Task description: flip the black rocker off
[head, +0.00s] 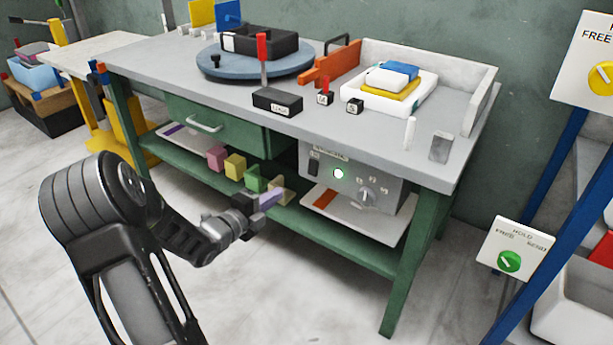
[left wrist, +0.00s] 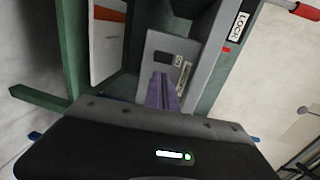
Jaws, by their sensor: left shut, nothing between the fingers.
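The black rocker (head: 314,164) sits at the upper left of a grey control panel (head: 388,168) under the bench top. My left gripper (head: 277,197) is shut and empty, in front of the bench and left of the panel. In the left wrist view its purple fingers (left wrist: 163,92) point toward the grey panel (left wrist: 151,43), with the dark rocker (left wrist: 160,58) just past their tips. They appear apart from it. My right gripper is out of view.
The bench top (head: 330,125) overhangs the panel. A black block (head: 277,103) with a red-handled lever stands on it. Several coloured cubes sit on the green lower shelf (head: 340,238) near my gripper. A green bench leg (head: 410,270) stands at the right.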

